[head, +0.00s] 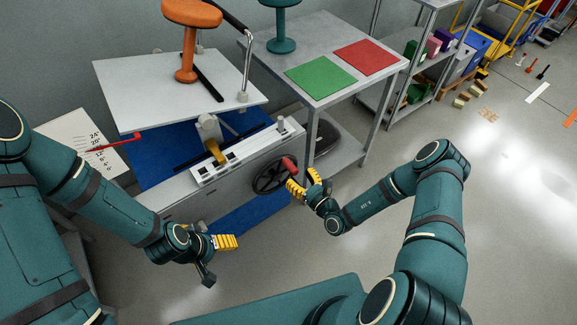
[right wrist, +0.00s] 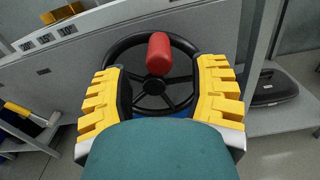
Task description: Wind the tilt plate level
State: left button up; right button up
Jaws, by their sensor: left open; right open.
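The light grey tilt plate (head: 125,88) bears an orange stool (head: 187,45) and looks tilted. A red pointer (head: 118,142) reaches over a white angle scale (head: 75,140); the exact reading is too small to tell. The black handwheel (head: 262,184), with a red knob (head: 289,164), is on the front of the grey housing. My right gripper (head: 304,181) is open at the wheel. In the right wrist view the red knob (right wrist: 159,55) shows between its spread yellow fingers, without visible grip. My left gripper (head: 216,256) is open and empty, below and left of the wheel.
A grey table (head: 330,48) with a green mat (head: 320,77), a red mat (head: 365,57) and a teal stool (head: 282,28) stands right of the rig. Its leg is close to the wheel. A shelf rack (head: 410,62) stands further right. The floor at right is mostly open.

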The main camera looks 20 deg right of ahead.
aim_at(289, 165)
jog(key=b+x, duration=0.1)
jog(key=x, duration=0.5)
jog(key=shift+w+a, duration=0.1)
jog(key=shift+w, duration=0.15)
grip_shut()
